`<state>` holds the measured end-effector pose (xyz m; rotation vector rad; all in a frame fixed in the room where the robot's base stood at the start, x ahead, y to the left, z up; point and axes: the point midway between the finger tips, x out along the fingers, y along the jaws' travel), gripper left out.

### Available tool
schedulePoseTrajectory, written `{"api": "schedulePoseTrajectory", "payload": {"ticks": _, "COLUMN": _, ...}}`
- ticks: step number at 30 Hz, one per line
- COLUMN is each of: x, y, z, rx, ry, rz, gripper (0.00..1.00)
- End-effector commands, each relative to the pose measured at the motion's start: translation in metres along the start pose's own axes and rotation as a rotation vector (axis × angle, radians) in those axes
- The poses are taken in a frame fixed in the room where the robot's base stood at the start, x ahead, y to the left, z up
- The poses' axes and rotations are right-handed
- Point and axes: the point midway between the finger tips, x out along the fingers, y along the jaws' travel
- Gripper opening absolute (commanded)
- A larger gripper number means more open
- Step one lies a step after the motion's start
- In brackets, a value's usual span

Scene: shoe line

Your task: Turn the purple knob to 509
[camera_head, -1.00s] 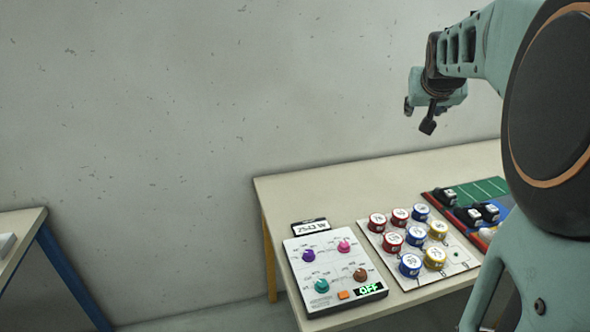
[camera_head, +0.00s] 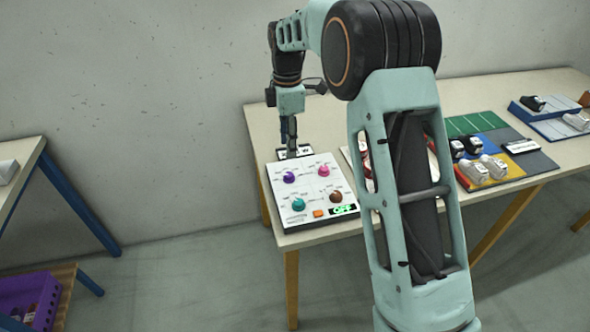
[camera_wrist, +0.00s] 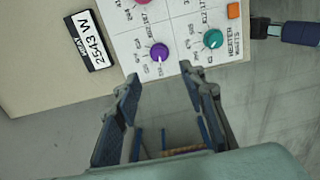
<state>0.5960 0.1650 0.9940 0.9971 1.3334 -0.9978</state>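The purple knob (camera_head: 289,177) is at the upper left of a white control panel (camera_head: 310,168) on the table. In the wrist view the purple knob (camera_wrist: 159,52) has a pale pointer line and sits beyond my fingertips, roughly between them in the picture. My gripper (camera_head: 291,148) hangs over the panel's far edge in the head view. In the wrist view my gripper (camera_wrist: 160,74) shows its two fingers apart with nothing between them. The small numbers around the knob are too blurred to read.
The panel also has a pink knob (camera_head: 323,171), a teal knob (camera_head: 299,204), a brown knob (camera_head: 336,197), an orange button (camera_head: 320,213) and a green "OFF" display (camera_head: 343,210). A label plate (camera_wrist: 88,42) reads 2543 W. Shoes (camera_head: 495,165) stand on coloured mats to the right.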

Motion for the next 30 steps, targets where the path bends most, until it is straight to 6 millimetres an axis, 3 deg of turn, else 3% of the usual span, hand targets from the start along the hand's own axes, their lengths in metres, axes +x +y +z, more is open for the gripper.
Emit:
{"api": "schedulePoseTrajectory", "payload": {"ticks": 15, "x": 0.087, "y": -0.001, "z": 0.001, "rx": 0.004, "ry": -0.002, "rz": -0.001, "gripper": 0.38}}
{"api": "schedulePoseTrajectory", "payload": {"ticks": 21, "x": 0.102, "y": 0.000, "z": 0.001, "rx": 0.004, "ry": -0.002, "rz": 0.001, "gripper": 0.38}}
{"api": "schedulePoseTrajectory", "payload": {"ticks": 30, "x": 0.103, "y": 0.000, "z": 0.001, "rx": 0.004, "ry": -0.002, "rz": 0.002, "gripper": 0.37}}
